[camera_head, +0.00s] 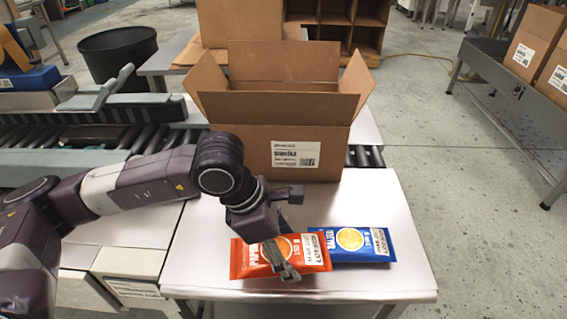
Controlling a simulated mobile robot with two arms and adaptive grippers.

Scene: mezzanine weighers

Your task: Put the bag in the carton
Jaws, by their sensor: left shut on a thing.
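An open brown carton (235,136) with a white label on its front stands at the back of the white table, flaps spread; its inside floor is hidden. A red bag (311,252) lies at the table's front part. A blue bag (352,243) lies just right of it, the two touching or nearly so. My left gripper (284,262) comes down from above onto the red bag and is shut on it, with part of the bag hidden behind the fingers. The red bag appears at table level. My right gripper is not in view.
A roller conveyor (168,110) runs behind and left of the carton. A black bin (117,50) stands at the back left. Another conveyor with cartons (530,45) is at the right. The white table (395,205) is bare right of the bags.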

